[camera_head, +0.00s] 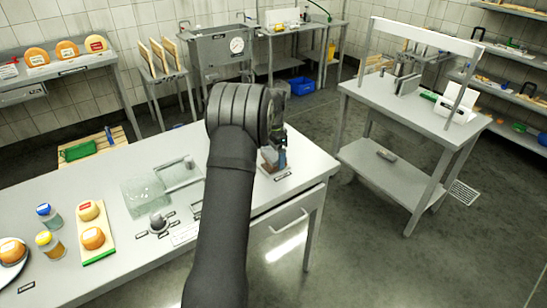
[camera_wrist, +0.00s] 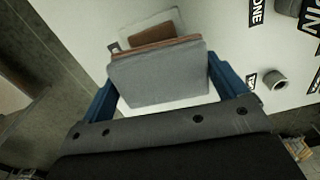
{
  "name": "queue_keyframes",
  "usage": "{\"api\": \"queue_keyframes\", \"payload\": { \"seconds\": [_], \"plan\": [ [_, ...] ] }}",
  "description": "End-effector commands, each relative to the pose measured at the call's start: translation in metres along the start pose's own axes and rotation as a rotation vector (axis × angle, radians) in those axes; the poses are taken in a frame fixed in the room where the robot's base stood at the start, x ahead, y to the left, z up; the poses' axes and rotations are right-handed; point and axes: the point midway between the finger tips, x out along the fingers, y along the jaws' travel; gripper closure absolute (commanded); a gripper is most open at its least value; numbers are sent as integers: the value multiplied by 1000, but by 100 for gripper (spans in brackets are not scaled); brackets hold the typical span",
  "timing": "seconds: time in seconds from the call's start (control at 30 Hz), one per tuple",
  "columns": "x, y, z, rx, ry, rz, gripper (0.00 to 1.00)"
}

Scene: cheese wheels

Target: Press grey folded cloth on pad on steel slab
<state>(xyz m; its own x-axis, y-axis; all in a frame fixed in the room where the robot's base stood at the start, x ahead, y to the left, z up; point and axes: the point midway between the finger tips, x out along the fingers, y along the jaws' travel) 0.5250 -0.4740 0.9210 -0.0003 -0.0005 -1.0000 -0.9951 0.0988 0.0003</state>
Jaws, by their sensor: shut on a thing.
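My gripper (camera_wrist: 162,72) is shut on the grey folded cloth (camera_wrist: 160,84), with a blue finger at each side of it in the wrist view. A brown layer shows along the cloth's far edge. Beyond it, a brown pad (camera_wrist: 150,33) lies on a pale grey slab (camera_wrist: 171,18), partly hidden by the cloth. Whether the cloth touches the pad cannot be told. In the head view my gripper (camera_head: 279,150) is low over the table's right end, beside a small brown block, and my arm hides much there.
A small grey cup (camera_wrist: 274,80) stands right of the cloth. Another table (camera_head: 390,110) stands to the right.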

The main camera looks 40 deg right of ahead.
Motion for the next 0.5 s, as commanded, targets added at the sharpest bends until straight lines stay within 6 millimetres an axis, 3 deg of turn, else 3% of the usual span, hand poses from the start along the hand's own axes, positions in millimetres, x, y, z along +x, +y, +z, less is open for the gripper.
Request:
{"api": "queue_keyframes", "payload": {
  "seconds": [0.5],
  "plan": [
    [-42, 0, 0, 0, 1, -1, 28]
  ]
}}
